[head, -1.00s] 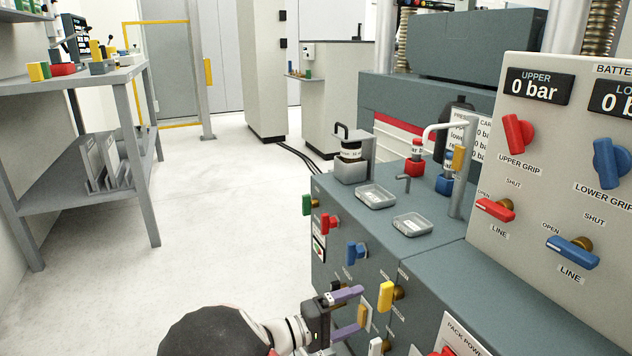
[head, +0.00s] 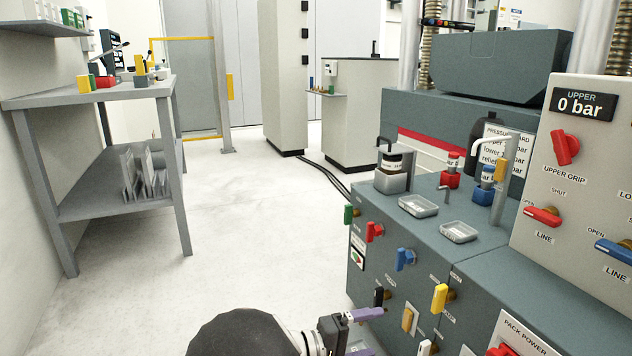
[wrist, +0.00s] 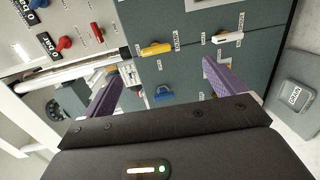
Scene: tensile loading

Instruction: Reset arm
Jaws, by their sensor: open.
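My gripper (head: 362,333) is at the bottom of the head view, in front of the grey cabinet (head: 480,275), with purple fingers. Its lower finger is partly cut off by the picture edge. In the wrist view my gripper (wrist: 165,90) is open, with its two purple fingers wide apart and nothing between their tips. Beyond the fingers is the cabinet front with a yellow handle (wrist: 157,49), a white handle (wrist: 229,37) and a blue handle (wrist: 163,95). I see no contact with them.
A control panel with a red upper grip knob (head: 565,148) stands at the right. A grey bench (head: 95,97) stands at the left. The floor (head: 255,215) between is clear.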

